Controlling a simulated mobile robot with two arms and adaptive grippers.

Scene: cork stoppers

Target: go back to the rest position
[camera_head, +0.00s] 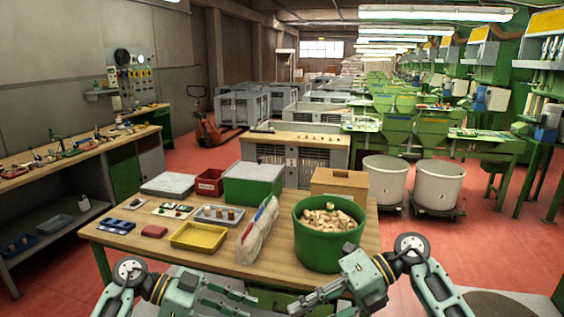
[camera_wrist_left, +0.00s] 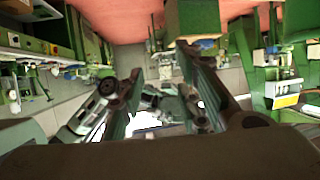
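My left gripper (camera_head: 250,303) is at the bottom middle of the head view, in front of the table's near edge. In the left wrist view its two fingers (camera_wrist_left: 160,95) stand apart with nothing held between them. My right gripper (camera_head: 295,304) is just right of it, pointing inward toward it. Its fingers look apart and hold nothing that I can see. Both grippers are clear of the objects on the table.
The wooden table (camera_head: 133,238) lies ahead. A green tub (camera_head: 318,247) of corks (camera_head: 328,218) stands near its right front. A clear bag (camera_head: 257,238), yellow tray (camera_head: 199,236), green box (camera_head: 252,187) and cardboard box (camera_head: 340,184) are also on it.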

